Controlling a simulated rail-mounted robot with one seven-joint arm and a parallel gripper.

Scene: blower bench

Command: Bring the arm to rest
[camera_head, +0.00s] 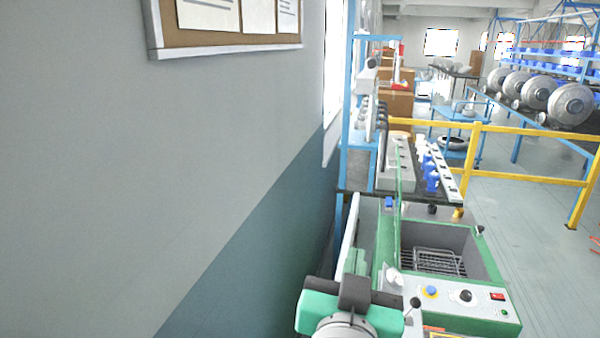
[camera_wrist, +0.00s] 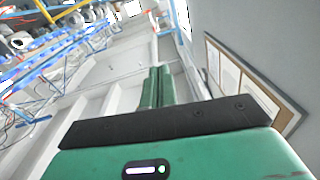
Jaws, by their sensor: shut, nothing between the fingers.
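My gripper shows in the wrist view, with its two green fingers (camera_wrist: 157,88) close together beyond the black and green gripper body. The fingers are shut and nothing is between them. The wrist view is tilted, and the fingers point towards the open room, clear of any object. In the head view, a green and black part of my arm (camera_head: 350,305) shows at the bottom centre, in front of the green machine. The fingertips cannot be made out in the head view.
A green machine (camera_head: 460,310) with an open basin holding a wire basket (camera_head: 440,261) stands at lower right. Behind it is a dark bench (camera_head: 425,197) with grey and blue parts. A yellow railing (camera_head: 530,178) crosses the right. A wall with a notice board (camera_head: 240,42) bounds the left.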

